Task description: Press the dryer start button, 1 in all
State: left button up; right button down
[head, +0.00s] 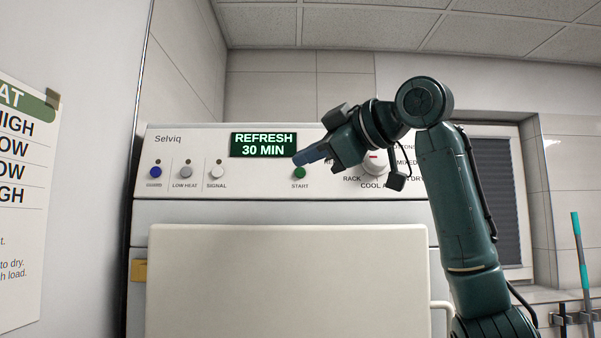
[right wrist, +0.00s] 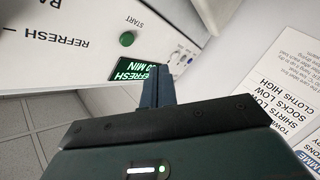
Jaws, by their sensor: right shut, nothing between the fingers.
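The dryer (head: 180,213) faces me, with a white control panel across its top. The green start button (head: 300,172) sits on the panel above the word START. It also shows in the right wrist view (right wrist: 127,39). The lit display (head: 263,145) reads REFRESH 30 MIN and also shows in the right wrist view (right wrist: 132,71). My right gripper (head: 298,159) is shut and empty. In the head view its tips appear just above the green button. In the right wrist view the tips (right wrist: 158,70) overlap the display edge, apart from the button in the picture. My left gripper is out of view.
Blue, grey and white buttons (head: 217,172) sit left on the panel. A selector knob (head: 374,162) is partly hidden behind my right arm. A pale panel (head: 285,285) stands in front below. A paper chart (head: 20,200) hangs on the left wall.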

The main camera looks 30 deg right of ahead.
aim_at(300, 173)
jog(key=shift+w+d+f, duration=0.2)
jog(key=shift+w+d, duration=0.35)
jog(key=shift+w, duration=0.35)
jog(key=shift+w+d+f, duration=0.15)
jog(key=shift+w+d, duration=0.35)
jog(key=shift+w, duration=0.4)
dwell(0.7)
jog(key=shift+w+d+f, duration=0.1)
jog(key=shift+w+d, duration=0.1)
jog(key=shift+w, duration=0.15)
